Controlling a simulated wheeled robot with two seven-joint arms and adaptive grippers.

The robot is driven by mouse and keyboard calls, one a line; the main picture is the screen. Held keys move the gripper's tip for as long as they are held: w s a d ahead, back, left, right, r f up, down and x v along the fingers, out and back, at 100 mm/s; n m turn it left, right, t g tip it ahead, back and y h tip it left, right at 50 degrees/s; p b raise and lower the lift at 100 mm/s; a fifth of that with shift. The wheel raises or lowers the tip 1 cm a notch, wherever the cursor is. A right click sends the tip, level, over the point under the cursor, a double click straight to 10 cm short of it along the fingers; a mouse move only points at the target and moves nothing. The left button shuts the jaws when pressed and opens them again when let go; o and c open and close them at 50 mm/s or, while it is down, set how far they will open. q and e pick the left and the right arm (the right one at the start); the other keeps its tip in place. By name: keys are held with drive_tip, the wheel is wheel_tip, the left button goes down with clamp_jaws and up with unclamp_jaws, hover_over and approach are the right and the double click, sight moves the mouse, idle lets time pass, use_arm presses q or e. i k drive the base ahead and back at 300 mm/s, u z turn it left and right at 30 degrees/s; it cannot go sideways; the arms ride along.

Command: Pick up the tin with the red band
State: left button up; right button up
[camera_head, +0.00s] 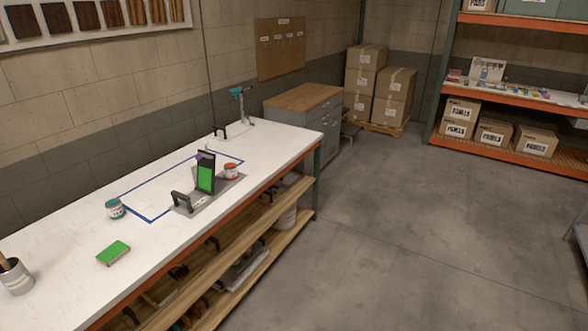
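The tin with the red band (231,171) is small and stands upright on the white workbench (60,245), at or over the right end of a grey plate. It is just right of an upright dark panel with a green face (205,178). A second small tin with a teal band (115,209) stands further left on the bench. Neither of my grippers shows in the head view.
A green block (113,252) and a grey can (15,277) stand on the bench's near left part. A black clamp-like piece (181,201) sits at the plate's near end. Blue lines mark a rectangle. Shelving (510,95) stands right; open floor lies between.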

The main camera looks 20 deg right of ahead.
sight(230, 168)
drive_tip(key=z, duration=0.85)
drive_tip(key=i, duration=1.9)
drive_tip(key=u, duration=1.05)
drive_tip(key=i, duration=0.8)
drive_tip(key=u, duration=0.8)
